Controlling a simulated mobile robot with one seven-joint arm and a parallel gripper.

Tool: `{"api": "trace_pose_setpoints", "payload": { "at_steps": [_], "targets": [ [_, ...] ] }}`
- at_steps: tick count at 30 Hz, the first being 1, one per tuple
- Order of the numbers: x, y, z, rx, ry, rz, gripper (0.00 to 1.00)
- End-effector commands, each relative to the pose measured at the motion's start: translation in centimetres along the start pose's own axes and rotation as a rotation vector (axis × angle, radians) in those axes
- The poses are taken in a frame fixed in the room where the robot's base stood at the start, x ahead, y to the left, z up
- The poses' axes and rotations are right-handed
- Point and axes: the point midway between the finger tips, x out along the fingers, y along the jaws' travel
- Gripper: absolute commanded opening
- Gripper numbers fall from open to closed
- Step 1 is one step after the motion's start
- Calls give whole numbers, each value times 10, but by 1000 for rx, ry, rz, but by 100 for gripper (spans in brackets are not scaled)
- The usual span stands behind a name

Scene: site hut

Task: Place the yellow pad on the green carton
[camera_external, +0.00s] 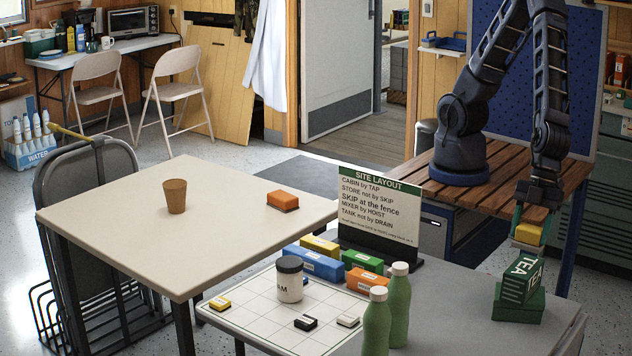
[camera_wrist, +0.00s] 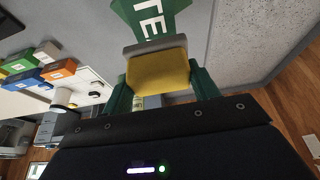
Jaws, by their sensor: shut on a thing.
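My gripper (camera_external: 530,228) is shut on the yellow pad (camera_external: 528,234), which has a grey layer on one face. In the wrist view the pad (camera_wrist: 158,74) sits between the green fingers of my gripper (camera_wrist: 162,84). Directly below the pad in the outside view is a green carton marked TEA (camera_external: 522,282). It looks turned and tilted, on top of or against another green block (camera_external: 518,305). The lettered face (camera_wrist: 150,18) also shows beyond the pad in the wrist view. I cannot tell whether pad and carton touch.
The grey table holds a SITE LAYOUT sign (camera_external: 378,205), two green bottles (camera_external: 399,305), a dark-lidded jar (camera_external: 289,280) on a white grid board (camera_external: 250,310), and several coloured blocks. A pale table (camera_external: 120,215) holds a brown cup (camera_external: 175,196) and an orange block (camera_external: 283,201).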

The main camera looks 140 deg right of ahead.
Motion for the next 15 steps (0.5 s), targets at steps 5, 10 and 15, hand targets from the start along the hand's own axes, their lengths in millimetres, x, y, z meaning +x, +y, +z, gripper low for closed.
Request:
{"api": "trace_pose_setpoints", "payload": {
  "at_steps": [5, 10, 15],
  "targets": [
    [8, 0, 4, 0, -1, 1, 37],
    [28, 1, 12, -1, -2, 3, 37],
    [43, 0, 18, 0, -1, 1, 37]
  ]
}}
